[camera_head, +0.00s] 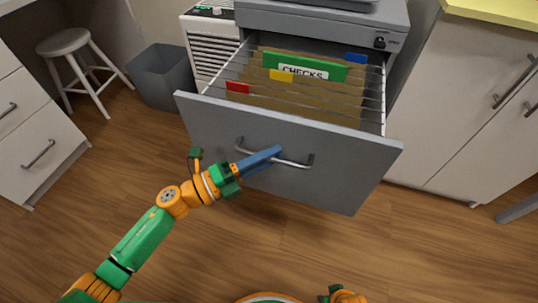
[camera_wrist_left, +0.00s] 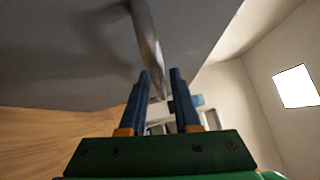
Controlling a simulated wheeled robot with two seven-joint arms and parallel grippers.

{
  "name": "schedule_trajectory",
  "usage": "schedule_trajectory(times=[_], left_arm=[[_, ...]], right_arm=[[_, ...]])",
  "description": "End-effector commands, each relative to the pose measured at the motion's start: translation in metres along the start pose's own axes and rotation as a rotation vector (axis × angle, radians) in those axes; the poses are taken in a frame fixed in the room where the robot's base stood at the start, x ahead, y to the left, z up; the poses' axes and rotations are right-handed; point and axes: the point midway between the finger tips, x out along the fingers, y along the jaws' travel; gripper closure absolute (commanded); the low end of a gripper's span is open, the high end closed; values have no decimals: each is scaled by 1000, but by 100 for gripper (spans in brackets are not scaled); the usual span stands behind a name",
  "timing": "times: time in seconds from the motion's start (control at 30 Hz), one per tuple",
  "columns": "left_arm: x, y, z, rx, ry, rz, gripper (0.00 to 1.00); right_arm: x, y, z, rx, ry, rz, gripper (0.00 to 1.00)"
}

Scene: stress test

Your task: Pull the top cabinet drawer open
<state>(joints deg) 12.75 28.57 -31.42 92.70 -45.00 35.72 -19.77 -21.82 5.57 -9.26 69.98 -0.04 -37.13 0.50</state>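The grey top drawer (camera_head: 215,122) of the cabinet (camera_head: 300,17) stands pulled well out, with hanging files showing inside. Its metal bar handle (camera_head: 298,163) runs across the front panel. My left gripper (camera_head: 268,156) is at the middle of this handle, with its blue fingers on either side of the bar. The exact contact is hard to see. My right gripper's fingers are not in view.
A grey bin (camera_head: 162,78) and a white stool (camera_head: 70,48) stand at the back left. White drawers (camera_head: 35,140) are at the left, and a white cupboard (camera_head: 455,90) is close to the open drawer's right side. The wooden floor (camera_head: 300,240) in front is clear.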

Motion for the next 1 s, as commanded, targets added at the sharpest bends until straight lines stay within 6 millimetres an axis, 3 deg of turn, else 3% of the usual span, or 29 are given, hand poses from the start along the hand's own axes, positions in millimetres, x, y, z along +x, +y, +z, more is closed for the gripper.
schedule_trajectory(times=[0.33,0.7,1.0], left_arm=[[-2,0,0,-1,-1,1,56],[-68,1,0,-2,-1,2,56],[-71,0,0,0,0,0,56]], right_arm=[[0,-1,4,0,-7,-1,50],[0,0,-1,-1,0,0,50],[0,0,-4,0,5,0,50]])
